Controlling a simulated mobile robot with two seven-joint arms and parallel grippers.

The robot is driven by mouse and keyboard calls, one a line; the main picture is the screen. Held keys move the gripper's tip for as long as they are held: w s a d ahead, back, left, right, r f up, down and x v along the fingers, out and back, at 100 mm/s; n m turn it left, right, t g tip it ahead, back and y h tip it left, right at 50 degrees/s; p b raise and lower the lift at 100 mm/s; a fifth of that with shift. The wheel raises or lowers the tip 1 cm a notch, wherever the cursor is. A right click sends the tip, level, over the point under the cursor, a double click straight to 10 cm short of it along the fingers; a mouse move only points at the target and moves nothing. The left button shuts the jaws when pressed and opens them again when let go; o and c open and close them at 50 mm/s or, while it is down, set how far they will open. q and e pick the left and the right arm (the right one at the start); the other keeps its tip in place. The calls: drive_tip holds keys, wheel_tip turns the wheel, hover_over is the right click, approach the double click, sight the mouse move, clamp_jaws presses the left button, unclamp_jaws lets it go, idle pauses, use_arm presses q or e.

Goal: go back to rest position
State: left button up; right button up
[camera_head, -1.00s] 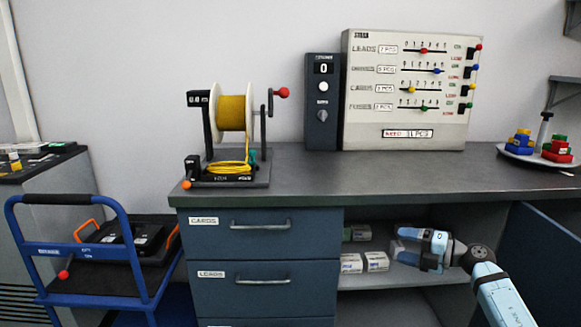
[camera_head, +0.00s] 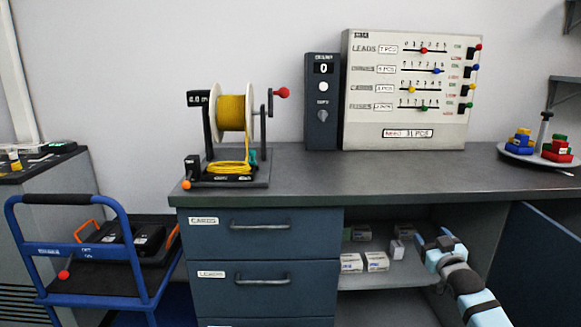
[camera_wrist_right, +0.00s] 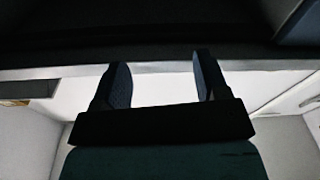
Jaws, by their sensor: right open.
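My right gripper (camera_head: 424,240) is at the open shelf compartment under the counter's right half, in front of the shelf and to the right of the small boxes. Its light-blue and dark arm reaches up from the lower right. In the right wrist view my right gripper's two dark fingers (camera_wrist_right: 162,80) stand apart with nothing between them. My left gripper is not in view.
Several small boxes (camera_head: 376,261) lie on the shelf left of the gripper. The counter (camera_head: 420,172) is above it, and an open blue door (camera_head: 545,265) is to its right. A blue cart (camera_head: 95,295) stands at the left.

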drive_tip(key=s+a+f+n+y, duration=0.25)
drive_tip(key=s+a+f, duration=0.25)
drive_tip(key=s+a, duration=0.6)
drive_tip(key=s+a+r+g+y, duration=0.1)
drive_tip(key=s+a+y, duration=0.1)
drive_tip(key=s+a, duration=0.35)
drive_tip(key=s+a+y, duration=0.1)
drive_tip(key=s+a, duration=0.2)
drive_tip(key=s, duration=0.6)
drive_tip(key=s+a+r+g+y, duration=0.1)
drive_tip(key=s+a+y, duration=0.1)
drive_tip(key=s+a, duration=0.35)
drive_tip(key=s+r+m+p, duration=0.2)
drive_tip(key=s+r, duration=0.4)
drive_tip(key=s, duration=0.4)
use_arm(q)
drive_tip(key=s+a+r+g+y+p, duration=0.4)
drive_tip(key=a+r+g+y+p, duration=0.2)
drive_tip(key=p, duration=3)
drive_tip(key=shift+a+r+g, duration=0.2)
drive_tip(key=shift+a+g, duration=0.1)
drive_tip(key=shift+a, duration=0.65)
use_arm(e)
drive_tip(key=s+d+r+g+h, duration=0.4)
drive_tip(key=d+g+h, duration=0.1)
drive_tip(key=d+g, duration=0.1)
drive_tip(key=shift+d+r, duration=0.35)
drive_tip(key=shift+d, duration=0.3)
